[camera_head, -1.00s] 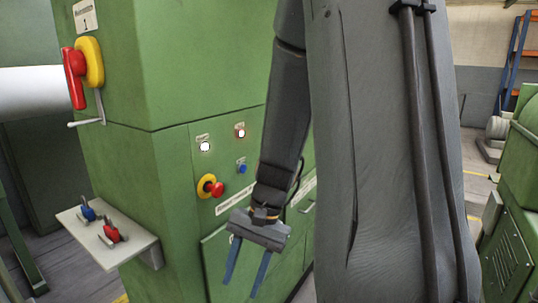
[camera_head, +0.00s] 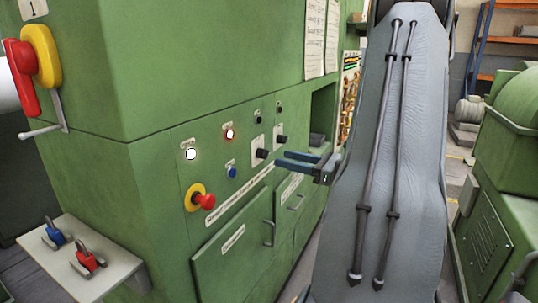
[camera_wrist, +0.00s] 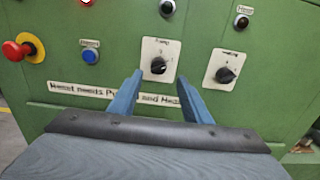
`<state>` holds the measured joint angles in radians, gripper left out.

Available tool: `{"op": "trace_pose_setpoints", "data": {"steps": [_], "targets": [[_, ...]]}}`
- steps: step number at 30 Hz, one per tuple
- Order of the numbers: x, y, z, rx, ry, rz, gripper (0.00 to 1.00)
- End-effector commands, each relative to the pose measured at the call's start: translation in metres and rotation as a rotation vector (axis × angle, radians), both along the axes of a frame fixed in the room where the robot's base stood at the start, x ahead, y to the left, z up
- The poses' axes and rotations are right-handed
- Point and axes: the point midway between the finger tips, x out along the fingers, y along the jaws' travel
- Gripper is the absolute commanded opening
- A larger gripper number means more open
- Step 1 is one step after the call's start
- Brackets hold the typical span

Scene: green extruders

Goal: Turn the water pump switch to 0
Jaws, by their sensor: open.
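The switch that appears to be labelled as the pump (camera_wrist: 158,65) is a black rotary knob on a white plate on the green panel. It also shows in the head view (camera_head: 262,153). Its position marks are too blurred to read. My gripper (camera_wrist: 160,76) is open and empty, its two blue fingers pointing at the panel. In the wrist view the fingertips frame the lower part of this knob, one to each side. In the head view my gripper (camera_head: 283,158) is near the knob, just right of and slightly below it; contact cannot be seen.
A second black rotary switch (camera_wrist: 225,75) sits to the right. A blue button (camera_head: 232,172), a red emergency knob (camera_head: 203,201) and lit lamps (camera_head: 191,154) are to the left. A shelf (camera_head: 120,268) with blue and red padlocks juts out at lower left.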

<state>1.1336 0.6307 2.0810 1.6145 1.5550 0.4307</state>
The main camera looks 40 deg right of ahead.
Motion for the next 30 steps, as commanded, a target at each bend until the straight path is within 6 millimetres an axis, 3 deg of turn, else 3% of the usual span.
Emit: {"op": "trace_pose_setpoints", "data": {"steps": [12, 23, 24, 30], "targets": [[0.053, 0.024, 0.001, -0.002, 0.003, 0.005, 0.44], [0.060, 0.025, 0.000, -0.002, 0.003, 0.001, 0.44], [0.060, 0.025, 0.000, -0.002, 0.003, 0.001, 0.43], [0.060, 0.026, 0.000, -0.002, 0.003, 0.001, 0.09]]}}
